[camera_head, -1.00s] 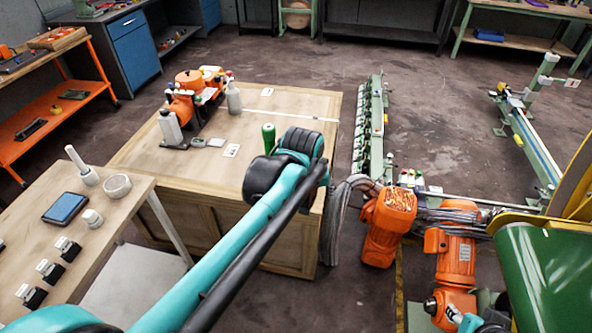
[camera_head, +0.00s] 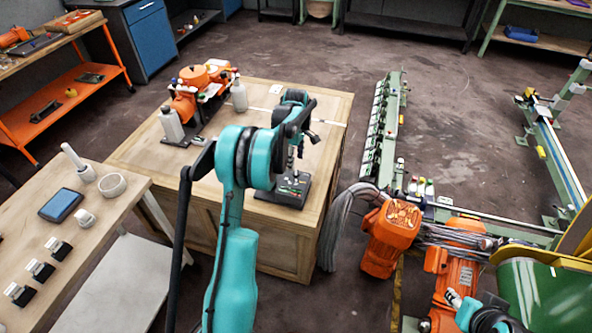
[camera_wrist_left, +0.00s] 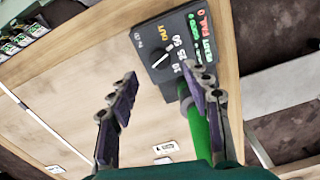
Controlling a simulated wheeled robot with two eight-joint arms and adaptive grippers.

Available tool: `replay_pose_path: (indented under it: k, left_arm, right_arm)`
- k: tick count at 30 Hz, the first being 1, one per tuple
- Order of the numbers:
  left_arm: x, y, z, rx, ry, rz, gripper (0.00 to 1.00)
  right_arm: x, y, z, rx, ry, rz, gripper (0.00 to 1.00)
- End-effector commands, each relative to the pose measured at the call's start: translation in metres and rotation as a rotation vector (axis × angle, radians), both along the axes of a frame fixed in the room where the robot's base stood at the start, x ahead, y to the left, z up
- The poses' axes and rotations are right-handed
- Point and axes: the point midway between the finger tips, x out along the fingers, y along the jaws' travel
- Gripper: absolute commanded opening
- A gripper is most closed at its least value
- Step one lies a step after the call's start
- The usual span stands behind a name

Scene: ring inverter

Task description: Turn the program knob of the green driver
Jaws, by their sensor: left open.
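The green driver shows in the left wrist view as a black control panel (camera_wrist_left: 190,38) with printed labels and a green upright body (camera_wrist_left: 198,128). The program knob (camera_wrist_left: 160,58) is a dark dial with a pale pointer on the panel. In the head view, the black base (camera_head: 288,190) stands on the wooden cabinet near its right edge, its upper part mostly hidden by my arm. My left gripper (camera_wrist_left: 160,84) is open and empty, its fingers short of the knob in the picture; the right finger overlaps the panel's lower edge and green body. It also shows above the base in the head view.
The wooden cabinet top (camera_head: 135,150) also holds an orange machine (camera_head: 200,82) and white bottles (camera_head: 171,124) at the back left. A side table (camera_head: 115,205) stands at left. Orange motors (camera_head: 390,235) and a grey cable bundle (camera_head: 340,230) stand right of the cabinet.

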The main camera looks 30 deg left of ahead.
Motion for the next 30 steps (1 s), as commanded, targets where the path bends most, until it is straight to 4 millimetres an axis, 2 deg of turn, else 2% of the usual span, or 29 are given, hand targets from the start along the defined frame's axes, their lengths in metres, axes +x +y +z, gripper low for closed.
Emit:
replay_pose_path:
  k: [1, 3, 9, 20, 21, 26, 30]
  left_arm:
    - [0.000, 0.000, -0.012, 0.000, 0.000, -0.001, 0.49]
    - [0.000, 0.000, -0.025, 0.000, -0.001, -0.001, 0.49]
    - [0.000, 0.000, -0.050, 0.000, -0.001, -0.003, 0.49]
    - [0.000, 0.000, -0.056, 0.000, -0.001, -0.003, 0.49]
    - [0.000, 0.000, -0.055, 0.000, -0.001, -0.003, 0.44]
    - [0.000, 0.000, -0.055, 0.000, -0.001, -0.003, 0.02]
    - [0.000, 0.000, -0.055, 0.000, -0.002, -0.004, 0.00]
  right_arm:
    - [0.000, 0.000, -0.007, 0.000, 0.000, 0.000, 0.40]
    - [0.000, 0.000, -0.011, 0.000, 0.000, 0.000, 0.40]
    - [0.000, 0.000, -0.020, 0.000, 0.000, 0.000, 0.40]
    - [0.000, 0.000, -0.021, 0.000, 0.000, 0.000, 0.40]
    - [0.000, 0.000, -0.021, 0.000, 0.000, 0.000, 0.40]
    - [0.000, 0.000, -0.021, 0.000, 0.000, 0.000, 0.40]
    - [0.000, 0.000, -0.021, 0.000, 0.000, 0.000, 0.40]
